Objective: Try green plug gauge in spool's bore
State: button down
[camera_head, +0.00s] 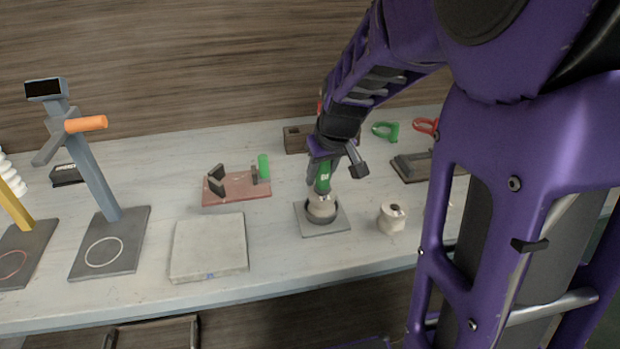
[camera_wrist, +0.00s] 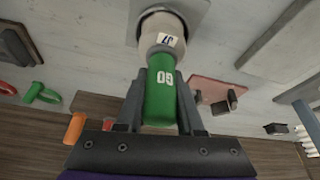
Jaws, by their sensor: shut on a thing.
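My gripper (camera_head: 323,166) is shut on a green plug gauge (camera_head: 323,181), which points down at the spool. In the wrist view the fingers (camera_wrist: 161,98) sit either side of the gauge's green handle (camera_wrist: 161,80), which bears white digits. The cream spool (camera_head: 321,207) stands in a dark round holder (camera_head: 321,217) on a grey square plate (camera_head: 337,228). The spool also shows in the wrist view (camera_wrist: 160,26), with a white label. The gauge's lower end meets the spool's top; its tip and the bore are hidden, so I cannot tell how deep it sits.
A second cream piece with a dark hole (camera_head: 391,220) stands to the right. A pink stand (camera_head: 236,190) with a green cylinder (camera_head: 263,166) is at the left, behind a pale square slab (camera_head: 208,248). A grey post with an orange bar (camera_head: 86,124) stands further left.

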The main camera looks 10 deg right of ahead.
jog(key=shift+w+r+p, duration=0.1)
jog(key=shift+r+p, duration=2.4)
jog(key=shift+r, duration=1.3)
jog(key=shift+w, duration=0.1)
